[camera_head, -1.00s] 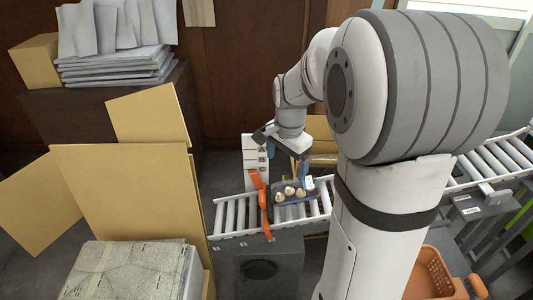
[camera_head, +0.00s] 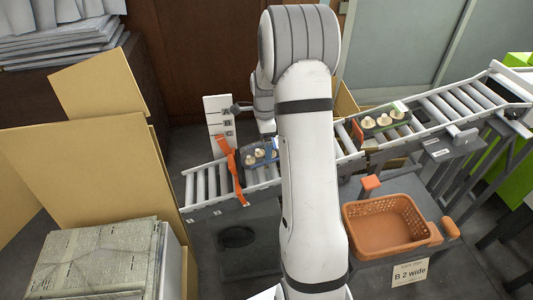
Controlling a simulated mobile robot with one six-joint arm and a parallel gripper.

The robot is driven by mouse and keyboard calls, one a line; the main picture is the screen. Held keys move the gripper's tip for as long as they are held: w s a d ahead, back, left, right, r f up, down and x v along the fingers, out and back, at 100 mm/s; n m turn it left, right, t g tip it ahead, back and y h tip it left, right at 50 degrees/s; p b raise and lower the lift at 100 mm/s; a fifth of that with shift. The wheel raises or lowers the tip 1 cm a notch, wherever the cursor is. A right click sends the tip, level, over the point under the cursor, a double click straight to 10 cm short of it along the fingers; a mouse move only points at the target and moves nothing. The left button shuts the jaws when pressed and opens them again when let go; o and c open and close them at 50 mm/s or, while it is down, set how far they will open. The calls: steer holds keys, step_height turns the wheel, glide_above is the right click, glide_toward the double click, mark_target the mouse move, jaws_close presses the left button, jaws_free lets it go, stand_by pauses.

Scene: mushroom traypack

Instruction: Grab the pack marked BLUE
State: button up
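A dark pack of pale mushrooms (camera_head: 250,158) sits on the left roller conveyor, just right of an orange upright piece. Blue shows at its right side, beside my arm; whether this is a marking or part of my gripper I cannot tell. A second dark pack of mushrooms (camera_head: 385,122) sits on the right conveyor, with an orange-red piece at its left end and green and white at its right. My arm stands in front of the left conveyor. My gripper is near the left pack, mostly hidden behind the arm; its fingers cannot be made out.
The left roller conveyor (camera_head: 200,187) carries an orange piece (camera_head: 230,172) and a white A-B-C board (camera_head: 214,120) behind. An orange basket (camera_head: 388,248) stands at right front, by a "B 2 wide" card (camera_head: 410,272). Cardboard sheets (camera_head: 90,180) stand at left.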

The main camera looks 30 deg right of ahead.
step_height(320, 180, down, 2)
steer(key=shift+f, duration=0.25)
steer(key=shift+c, duration=0.3)
steer(key=c, duration=0.9)
